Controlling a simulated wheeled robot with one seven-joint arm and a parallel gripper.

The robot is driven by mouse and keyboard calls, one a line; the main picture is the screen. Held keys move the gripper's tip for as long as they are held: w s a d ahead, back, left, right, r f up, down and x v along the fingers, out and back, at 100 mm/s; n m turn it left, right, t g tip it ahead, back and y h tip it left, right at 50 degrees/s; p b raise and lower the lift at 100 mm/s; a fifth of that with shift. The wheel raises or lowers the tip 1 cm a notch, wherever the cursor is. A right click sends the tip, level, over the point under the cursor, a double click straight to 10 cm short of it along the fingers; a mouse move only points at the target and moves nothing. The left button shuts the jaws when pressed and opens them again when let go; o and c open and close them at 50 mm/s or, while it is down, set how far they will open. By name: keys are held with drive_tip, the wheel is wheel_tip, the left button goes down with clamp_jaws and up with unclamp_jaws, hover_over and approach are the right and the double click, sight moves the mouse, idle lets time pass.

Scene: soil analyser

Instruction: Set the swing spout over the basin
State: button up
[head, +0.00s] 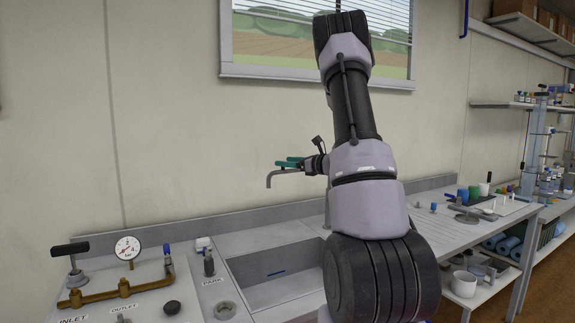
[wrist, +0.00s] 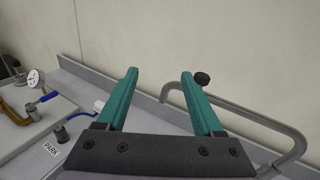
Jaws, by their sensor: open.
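The swing spout is a grey bent pipe. In the wrist view its arm (wrist: 262,116) runs behind the right finger, with its downturned free end between the fingers and its bend at right. In the head view its free end (head: 269,180) hangs above the back of the basin in the picture; whether it is over the basin is unclear. The basin (head: 255,293) is a grey rectangular sink, partly hidden by my arm. My gripper (wrist: 159,73) has teal fingers spread apart, empty; it also shows beside the spout in the head view (head: 283,162).
A brass manifold (head: 115,290) with a gauge (head: 128,248) stands left of the basin. A PARK label (head: 212,282) lies near a dark fitting (head: 209,265). The wall and a low backsplash (head: 180,227) run behind. Labware stands on the right bench.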

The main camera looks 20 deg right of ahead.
drive_tip(key=w+d+f+m+t+h, duration=0.2)
drive_tip(key=d+f+m, duration=0.1)
drive_tip(key=d, duration=0.4)
drive_tip(key=x, duration=1)
drive_tip(key=shift+w+a+f, duration=0.15)
drive_tip(key=shift+w+f, duration=0.05)
drive_tip(key=shift+w, duration=0.05)
clamp_jaws()
idle(0.6)
